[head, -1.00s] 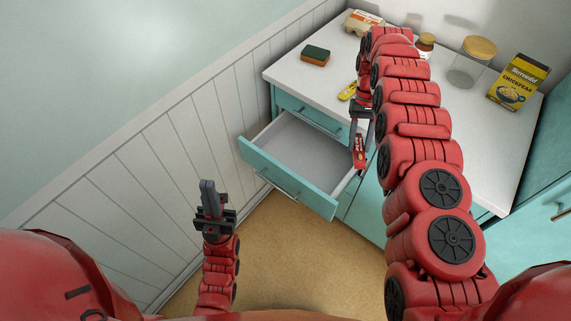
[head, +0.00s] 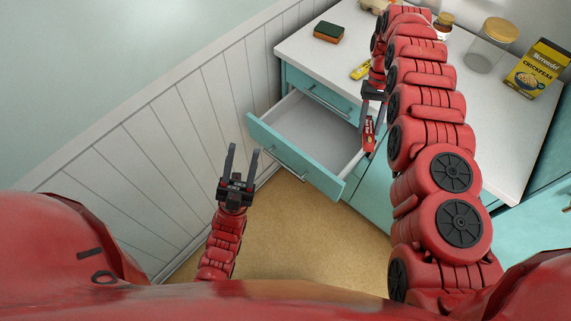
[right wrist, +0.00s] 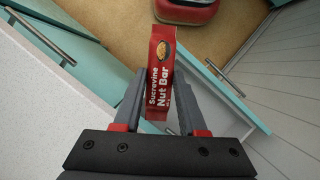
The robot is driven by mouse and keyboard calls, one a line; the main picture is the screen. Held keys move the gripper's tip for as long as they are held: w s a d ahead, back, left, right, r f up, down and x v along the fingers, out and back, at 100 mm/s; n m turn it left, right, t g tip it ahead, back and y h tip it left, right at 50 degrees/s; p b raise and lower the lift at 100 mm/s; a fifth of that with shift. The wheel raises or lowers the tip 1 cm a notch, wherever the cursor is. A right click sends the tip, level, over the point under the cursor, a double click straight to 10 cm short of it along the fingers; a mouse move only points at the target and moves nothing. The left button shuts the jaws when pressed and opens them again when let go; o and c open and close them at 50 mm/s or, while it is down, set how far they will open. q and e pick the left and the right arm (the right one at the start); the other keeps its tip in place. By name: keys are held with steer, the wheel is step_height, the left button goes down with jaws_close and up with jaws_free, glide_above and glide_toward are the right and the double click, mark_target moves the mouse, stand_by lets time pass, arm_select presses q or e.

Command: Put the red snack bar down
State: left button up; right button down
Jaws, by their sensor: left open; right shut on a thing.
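The red snack bar (head: 368,134), with "Nut Bar" printed on it, hangs from my right gripper (head: 371,115). In the right wrist view the bar (right wrist: 160,65) sits between the two grey fingers of the right gripper (right wrist: 157,92), which is shut on it. In the head view the bar overlaps the right side of the open teal drawer (head: 290,158); I cannot tell its height above it. The visible part of the drawer's inside is empty. My left gripper (head: 243,160) is open and empty, left of the drawer.
My right arm hides part of the counter. A panelled wall (head: 120,140) stands at left.

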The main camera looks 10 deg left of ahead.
arm_select(q)
steer(key=w+d+f+m+g+b, duration=0.1)
steer(key=w+d+f+m+g, duration=0.15)
steer(key=f, duration=0.25)
steer(key=w+d+f+m+g, duration=0.1)
steer(key=w+f+m+g, duration=0.1)
steer(key=f+g, duration=0.15)
arm_select(e)
steer(key=shift+f, duration=0.95)
steer(key=shift+f+b, duration=0.65)
steer(key=shift+b, duration=0.15)
steer(key=shift+f+b, duration=1.15)
arm_select(q)
steer(key=m+g+y, duration=0.6)
steer(key=m+g, duration=0.2)
glide_toward(283, 165)
arm_select(e)
steer(key=shift+r, duration=0.15)
steer(key=shift+r+p, duration=0.55)
steer(key=shift+p, duration=0.2)
arm_select(q)
steer(key=shift+f+x, duration=0.2)
steer(key=shift+x, duration=4.95)
steer(key=shift+a, duration=0.1)
